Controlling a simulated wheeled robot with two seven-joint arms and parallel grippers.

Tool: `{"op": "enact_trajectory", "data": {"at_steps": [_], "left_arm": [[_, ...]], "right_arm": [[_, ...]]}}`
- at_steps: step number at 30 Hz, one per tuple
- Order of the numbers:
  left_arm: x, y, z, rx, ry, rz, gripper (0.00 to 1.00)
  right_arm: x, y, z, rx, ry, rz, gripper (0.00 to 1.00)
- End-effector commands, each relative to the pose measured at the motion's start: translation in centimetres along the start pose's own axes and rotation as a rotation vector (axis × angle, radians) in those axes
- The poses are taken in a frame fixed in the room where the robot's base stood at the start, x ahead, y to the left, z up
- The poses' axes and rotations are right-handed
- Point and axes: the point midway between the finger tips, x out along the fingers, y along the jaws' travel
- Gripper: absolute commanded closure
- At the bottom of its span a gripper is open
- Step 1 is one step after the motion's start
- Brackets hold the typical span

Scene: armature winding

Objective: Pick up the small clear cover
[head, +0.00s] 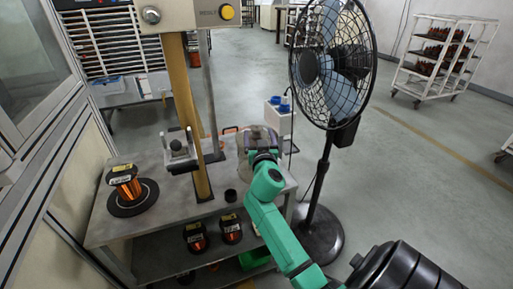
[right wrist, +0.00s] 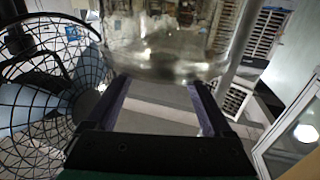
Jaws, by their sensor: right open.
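The small clear cover (right wrist: 165,50) is see-through and fills the upper middle of the right wrist view, just beyond my fingertips. My right gripper (right wrist: 160,92) is open, its two dark fingers apart on either side of the picture's middle, with the near rim of the cover close to the tips. I cannot tell whether they touch it. My left gripper is not in view.
A standing fan (head: 333,65) is close to the right of my right arm. A tan post (head: 187,110) rises at the table's middle. A copper wire spool (head: 125,185) sits on a black disc at the left. More spools (head: 196,238) stand on the lower shelf.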

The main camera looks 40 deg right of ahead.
Motion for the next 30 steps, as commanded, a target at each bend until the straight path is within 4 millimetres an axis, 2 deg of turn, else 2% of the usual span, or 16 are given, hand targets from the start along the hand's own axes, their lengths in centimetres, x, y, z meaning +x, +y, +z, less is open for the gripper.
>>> {"op": "enact_trajectory", "data": {"at_steps": [3,6,13,17,18,20,30], "left_arm": [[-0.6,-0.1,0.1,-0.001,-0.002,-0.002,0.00],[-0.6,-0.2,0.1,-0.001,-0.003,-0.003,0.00],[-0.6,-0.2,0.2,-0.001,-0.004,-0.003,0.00],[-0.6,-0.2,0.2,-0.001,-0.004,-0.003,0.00],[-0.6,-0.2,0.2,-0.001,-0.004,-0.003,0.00],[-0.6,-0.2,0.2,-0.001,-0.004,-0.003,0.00],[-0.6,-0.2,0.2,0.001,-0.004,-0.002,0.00]], "right_arm": [[2.3,-0.2,-0.3,-0.003,0.001,0.001,0.15],[3.7,-0.3,-0.1,-0.001,0.000,0.000,0.15],[3.9,-0.3,0.0,-0.001,-0.002,-0.001,0.15],[3.9,-0.3,0.0,-0.001,-0.002,-0.001,0.64],[3.9,-0.3,0.0,-0.001,-0.002,-0.001,0.80],[3.9,-0.3,0.0,-0.001,-0.002,-0.001,1.00],[3.9,-0.3,-0.1,-0.001,-0.001,-0.001,1.00]]}}
